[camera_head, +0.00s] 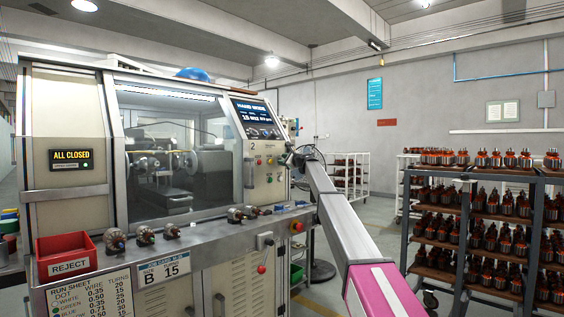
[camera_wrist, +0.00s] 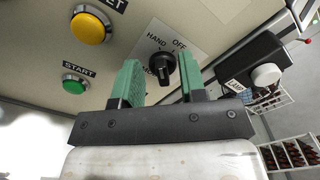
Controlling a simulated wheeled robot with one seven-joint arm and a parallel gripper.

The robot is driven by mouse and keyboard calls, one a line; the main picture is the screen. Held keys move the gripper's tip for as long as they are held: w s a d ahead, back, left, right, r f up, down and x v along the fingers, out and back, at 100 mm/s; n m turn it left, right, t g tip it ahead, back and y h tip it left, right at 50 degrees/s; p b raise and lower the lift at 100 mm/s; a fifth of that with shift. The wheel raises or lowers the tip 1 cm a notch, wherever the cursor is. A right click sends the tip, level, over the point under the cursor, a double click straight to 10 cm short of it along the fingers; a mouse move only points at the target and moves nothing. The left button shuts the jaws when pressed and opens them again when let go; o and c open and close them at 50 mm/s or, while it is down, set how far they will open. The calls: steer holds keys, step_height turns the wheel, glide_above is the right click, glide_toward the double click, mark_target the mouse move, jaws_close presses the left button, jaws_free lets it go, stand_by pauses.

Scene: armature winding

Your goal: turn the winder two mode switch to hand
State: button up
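The mode switch (camera_wrist: 162,65) is a black rotary knob on a white label plate in the wrist view, with HAND at upper left and OFF at upper right. A third label below left is mostly hidden by a finger. The knob's pointer direction is hard to tell. My gripper (camera_wrist: 158,78) is open, its green fingers on either side of the knob with gaps visible. In the head view, my gripper (camera_head: 298,158) is at the right edge of the control panel (camera_head: 264,187) of winder two (camera_head: 188,180), marked 2.
A yellow button (camera_wrist: 91,26) and a green START button (camera_wrist: 75,84) are left of the switch. A black box with a pale knob (camera_wrist: 266,75) juts out at right. Small armatures and a red REJECT bin (camera_head: 66,257) line the front ledge. Loaded racks (camera_head: 460,215) stand at right.

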steer(key=v, duration=0.9)
steer(key=shift+s+d, duration=0.2)
steer(key=shift+w, duration=0.1)
